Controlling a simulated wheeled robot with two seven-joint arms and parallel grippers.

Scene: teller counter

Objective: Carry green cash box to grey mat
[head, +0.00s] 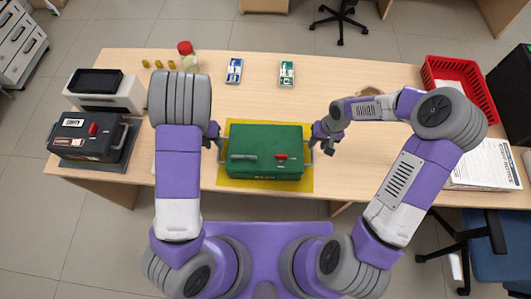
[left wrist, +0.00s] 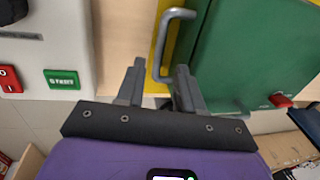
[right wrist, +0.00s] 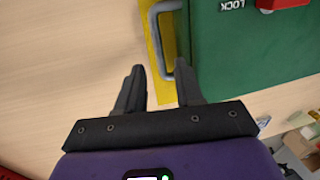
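The green cash box (head: 266,145) sits on a yellow mat (head: 225,179) at the middle front of the table, with a grey handle at each side. My left gripper (head: 213,142) is at its left side. In the left wrist view the left handle (left wrist: 160,45) reaches down between the open fingers. My right gripper (head: 324,142) is at its right side. In the right wrist view the right handle (right wrist: 158,35) reaches between the open fingers. Neither gripper is visibly closed on a handle. The grey mat (head: 72,164) is at the left, mostly covered by a black box.
The black box (head: 80,140) with a red knob stands on the grey mat. Behind it is a white device (head: 128,96). A red basket (head: 484,109) and papers (head: 487,166) lie at the right. A jar (head: 187,54) and two small packs stand at the back.

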